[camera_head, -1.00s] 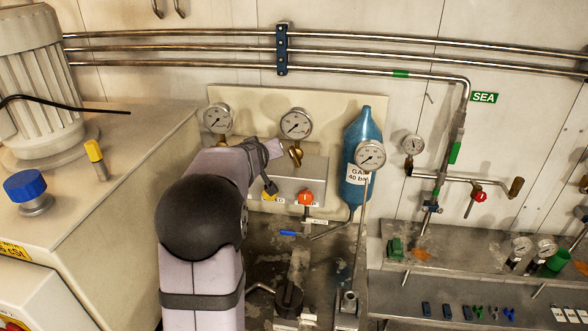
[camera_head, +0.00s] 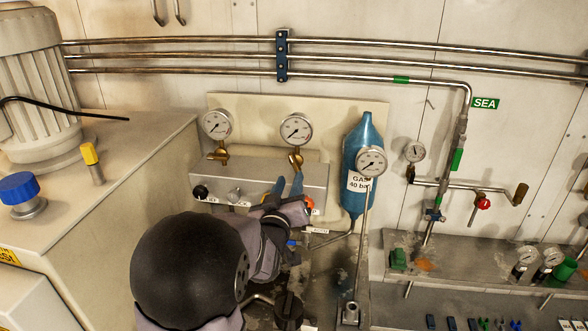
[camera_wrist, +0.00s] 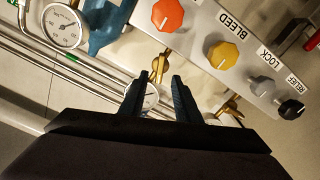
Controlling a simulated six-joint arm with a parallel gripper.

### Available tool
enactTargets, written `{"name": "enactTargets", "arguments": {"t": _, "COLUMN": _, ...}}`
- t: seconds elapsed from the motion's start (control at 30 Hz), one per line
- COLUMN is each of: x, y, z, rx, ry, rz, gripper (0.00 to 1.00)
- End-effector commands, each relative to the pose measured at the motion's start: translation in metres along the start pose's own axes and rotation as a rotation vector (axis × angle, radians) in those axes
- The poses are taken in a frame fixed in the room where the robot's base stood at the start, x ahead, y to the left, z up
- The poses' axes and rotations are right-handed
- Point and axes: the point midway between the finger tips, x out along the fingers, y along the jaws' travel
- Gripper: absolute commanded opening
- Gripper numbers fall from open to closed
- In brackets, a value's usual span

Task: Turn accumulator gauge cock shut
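The middle pressure gauge (camera_head: 296,129) is on the back panel with a brass cock (camera_head: 296,157) below it. A second gauge (camera_head: 216,124) with its own brass cock (camera_head: 219,155) is to the left. I cannot tell from any label which is the accumulator's. My gripper (camera_head: 288,181) is in front of the valve block, fingers pointing up toward the middle cock. In the wrist view my gripper (camera_wrist: 160,78) has its blue fingers apart and empty. The middle brass cock (camera_wrist: 162,62) shows just beyond and between the fingertips, apparently untouched.
Pipes (camera_head: 180,71) run above.

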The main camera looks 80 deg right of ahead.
Motion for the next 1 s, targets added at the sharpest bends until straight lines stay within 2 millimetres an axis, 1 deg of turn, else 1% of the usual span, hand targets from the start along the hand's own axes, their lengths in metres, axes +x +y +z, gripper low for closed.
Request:
{"name": "enactTargets", "arguments": {"t": 0.13, "x": 0.006, "y": 0.000, "z": -0.001, "rx": 0.000, "ry": -0.002, "rz": -0.001, "gripper": 0.30}}
{"name": "enactTargets", "arguments": {"t": 0.27, "x": 0.017, "y": 0.000, "z": -0.001, "rx": 0.000, "ry": -0.003, "rz": -0.002, "gripper": 0.30}}
{"name": "enactTargets", "arguments": {"t": 0.5, "x": 0.044, "y": 0.000, "z": -0.002, "rx": 0.001, "ry": -0.003, "rz": -0.002, "gripper": 0.30}}
{"name": "enactTargets", "arguments": {"t": 0.7, "x": 0.063, "y": 0.000, "z": -0.002, "rx": 0.001, "ry": -0.002, "rz": -0.002, "gripper": 0.30}}
{"name": "enactTargets", "arguments": {"t": 0.83, "x": 0.070, "y": 0.000, "z": -0.001, "rx": 0.001, "ry": -0.002, "rz": -0.002, "gripper": 0.30}}
{"name": "enactTargets", "arguments": {"t": 1.0, "x": 0.073, "y": -0.001, "z": 0.001, "rx": 0.001, "ry": -0.002, "rz": -0.002, "gripper": 0.30}}
